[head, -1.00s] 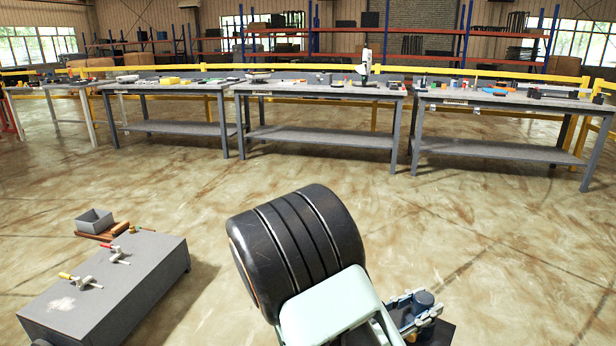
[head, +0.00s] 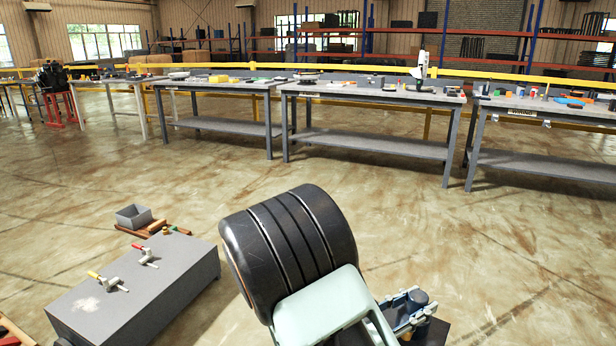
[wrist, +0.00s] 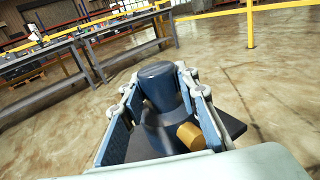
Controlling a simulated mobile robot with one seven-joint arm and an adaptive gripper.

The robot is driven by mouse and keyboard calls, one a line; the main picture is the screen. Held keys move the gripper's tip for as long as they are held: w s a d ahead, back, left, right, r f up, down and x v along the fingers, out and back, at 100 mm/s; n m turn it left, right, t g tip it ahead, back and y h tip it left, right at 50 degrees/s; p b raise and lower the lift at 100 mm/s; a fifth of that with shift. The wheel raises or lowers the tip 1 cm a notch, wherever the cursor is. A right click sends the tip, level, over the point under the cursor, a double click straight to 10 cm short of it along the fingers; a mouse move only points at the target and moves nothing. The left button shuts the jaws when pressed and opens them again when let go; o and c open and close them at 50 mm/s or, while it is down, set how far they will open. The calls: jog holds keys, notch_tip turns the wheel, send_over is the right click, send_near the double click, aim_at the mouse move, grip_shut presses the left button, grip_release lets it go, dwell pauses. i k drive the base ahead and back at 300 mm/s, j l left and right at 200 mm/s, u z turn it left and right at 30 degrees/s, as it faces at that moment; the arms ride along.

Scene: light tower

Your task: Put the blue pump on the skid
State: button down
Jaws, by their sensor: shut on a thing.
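The blue pump (wrist: 160,88) is a dark blue, upright, rounded body with a brass port on its side and a dark flat base plate. It also shows at the lower right of the head view (head: 418,299). My gripper (wrist: 158,76) is shut on the pump, with one pale blue finger on each side of it. The pump is held in the air in front of my arm. No skid can be named for sure; a low grey block (head: 170,282) with two clamps, red-handled and yellow-handled, stands at the lower left of the head view.
A small grey bin (head: 133,217) and wooden pieces lie behind the grey block. A wooden edge (head: 14,330) shows at the bottom left corner. Workbenches (head: 375,98) with small parts line a yellow rail at the back. The floor between is clear.

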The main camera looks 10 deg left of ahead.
aim_at(186, 249)
jog(key=i+u, duration=0.9)
jog(key=i, duration=0.2)
jog(key=i+l+u, duration=0.1)
jog(key=i+u, duration=0.3)
jog(key=i, duration=0.2)
jog(key=i+u, duration=0.35)
jog(key=i, duration=0.3)
jog(key=i+u, duration=0.35)
jog(key=i, duration=0.3)
jog(key=i+u, duration=0.15)
jog(key=i, duration=0.5)
jog(key=z, duration=1.1)
jog(key=i, duration=0.05)
